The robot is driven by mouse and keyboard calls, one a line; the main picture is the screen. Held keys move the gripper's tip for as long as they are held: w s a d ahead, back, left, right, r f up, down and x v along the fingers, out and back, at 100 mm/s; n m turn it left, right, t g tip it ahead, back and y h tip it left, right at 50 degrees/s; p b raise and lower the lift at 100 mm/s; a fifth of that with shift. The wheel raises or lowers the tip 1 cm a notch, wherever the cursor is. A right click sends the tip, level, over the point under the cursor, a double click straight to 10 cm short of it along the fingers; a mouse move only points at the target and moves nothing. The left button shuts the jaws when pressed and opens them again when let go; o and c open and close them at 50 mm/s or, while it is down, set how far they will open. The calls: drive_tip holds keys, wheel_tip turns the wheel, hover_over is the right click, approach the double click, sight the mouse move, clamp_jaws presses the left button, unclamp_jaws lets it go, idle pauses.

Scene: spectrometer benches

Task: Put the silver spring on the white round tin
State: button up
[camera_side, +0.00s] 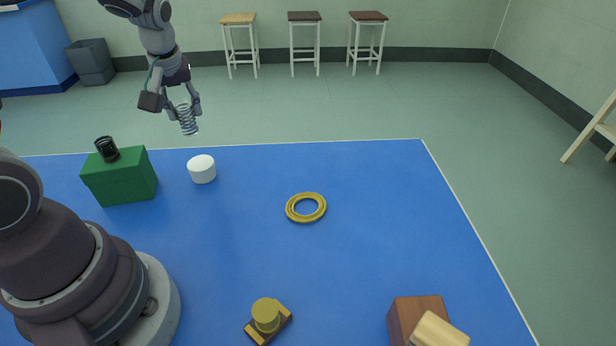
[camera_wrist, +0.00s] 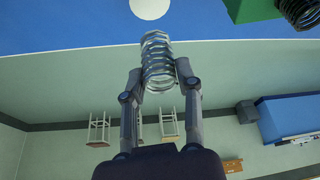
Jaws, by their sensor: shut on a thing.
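The silver spring (camera_side: 187,120) is held between the fingers of my gripper (camera_side: 184,106), which is shut on it, high above the far edge of the blue table. In the wrist view the spring (camera_wrist: 157,62) sits between the two fingertips of my gripper (camera_wrist: 158,82), its coils clear of the table. The white round tin (camera_side: 202,169) stands on the table near the far edge, below the spring in the side view. Part of the tin (camera_wrist: 150,7) shows at the top of the wrist view, apart from the spring.
A green block (camera_side: 125,181) with a black spring (camera_side: 107,149) on it stands left of the tin. A yellow ring (camera_side: 306,207) lies to the right. A yellow-topped piece (camera_side: 266,316) and a brown wooden block (camera_side: 405,318) are at the front. The table (camera_side: 400,230) is otherwise largely bare.

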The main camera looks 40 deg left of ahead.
sight(191, 135)
wheel_tip(191, 135, down, 7)
drive_tip(key=shift+r, duration=0.15)
drive_tip(key=o, duration=0.9)
drive_tip(key=shift+o, duration=0.2)
drive_tip(key=v, duration=1.2)
drive_tip(key=s+d+r+m+t+h, duration=0.3)
drive_tip(key=s+d+m, duration=0.3)
drive_tip(key=d+m, duration=0.6)
drive_tip(key=shift+r+h, duration=0.2)
drive_tip(key=shift+h, duration=0.3)
